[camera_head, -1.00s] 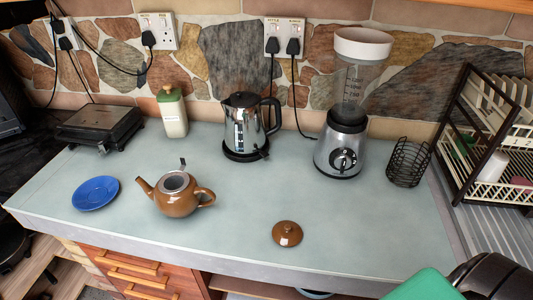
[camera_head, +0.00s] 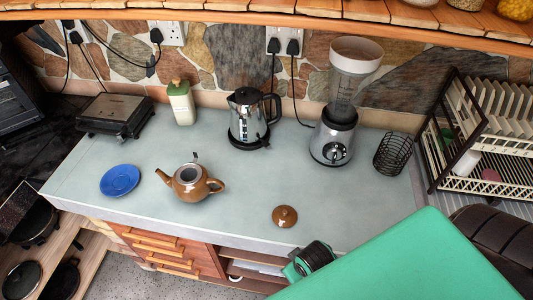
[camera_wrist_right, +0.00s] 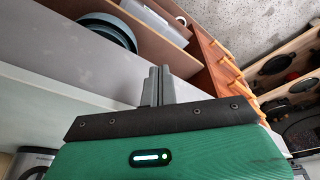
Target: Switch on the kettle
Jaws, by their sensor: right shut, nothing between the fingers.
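The kettle (camera_head: 248,117) is shiny metal with a black lid, handle and base. It stands upright on its base at the back middle of the counter in the head view. A small dark lever shows low on its right side, too small to read its position. My right arm reaches in from the lower right, in front of the counter's front edge and well away from the kettle. In the right wrist view my right gripper (camera_wrist_right: 157,82) has its fingers together with nothing between them, beside the counter edge and open shelves. My left gripper is not in view.
A brown teapot (camera_head: 190,183), its lid (camera_head: 285,216) and a blue saucer (camera_head: 120,180) sit nearer the front. A blender (camera_head: 333,140) and wire basket (camera_head: 392,153) stand right of the kettle. A jar (camera_head: 182,104) is left. The counter's middle is clear.

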